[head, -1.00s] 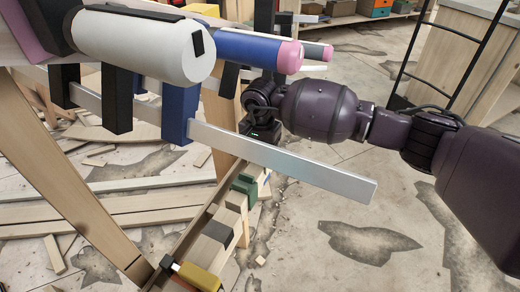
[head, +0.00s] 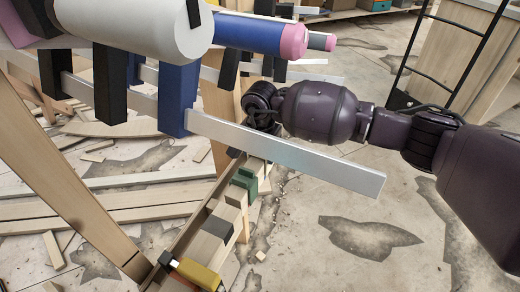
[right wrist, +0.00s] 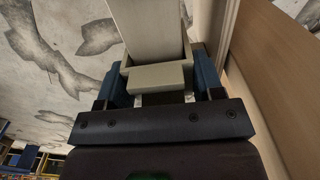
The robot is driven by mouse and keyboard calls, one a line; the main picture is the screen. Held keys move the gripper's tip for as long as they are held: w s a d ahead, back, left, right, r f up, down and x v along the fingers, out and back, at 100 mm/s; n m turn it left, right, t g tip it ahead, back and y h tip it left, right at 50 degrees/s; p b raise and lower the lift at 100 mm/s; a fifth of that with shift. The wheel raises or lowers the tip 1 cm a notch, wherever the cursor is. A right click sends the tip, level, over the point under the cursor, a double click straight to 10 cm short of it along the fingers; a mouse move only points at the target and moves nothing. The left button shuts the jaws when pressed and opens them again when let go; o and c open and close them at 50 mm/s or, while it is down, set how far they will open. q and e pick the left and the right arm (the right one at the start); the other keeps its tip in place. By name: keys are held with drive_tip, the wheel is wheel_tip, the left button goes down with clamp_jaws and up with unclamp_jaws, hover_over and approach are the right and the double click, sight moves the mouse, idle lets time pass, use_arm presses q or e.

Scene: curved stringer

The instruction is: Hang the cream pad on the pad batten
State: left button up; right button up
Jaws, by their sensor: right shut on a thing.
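A cream pad (right wrist: 155,78), a block with raised sides, sits between the blue-sided fingers of my right gripper (right wrist: 160,92) in the right wrist view. The gripper is shut on it. A pale flat strip (right wrist: 143,28) runs just beyond the pad; I cannot tell whether they touch. In the head view my right arm reaches in from the right, and its gripper and the pad are hidden behind a long silver batten (head: 290,155). The batten's free end points to the lower right. I cannot tell whether this is the pad batten. My left gripper is not in view.
A white roll (head: 135,25) and a blue roll with a pink end (head: 250,33) lie above the batten. A blue hanger (head: 178,100) and a black hanger (head: 110,85) hang down there. A wooden rail below carries a green block (head: 245,182) and a yellow block (head: 198,274).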

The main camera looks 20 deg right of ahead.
drive_tip(key=shift+f, duration=0.2)
drive_tip(key=shift+f, duration=0.4)
idle(0.3)
drive_tip(key=o, duration=1.1)
drive_tip(key=shift+o, duration=0.2)
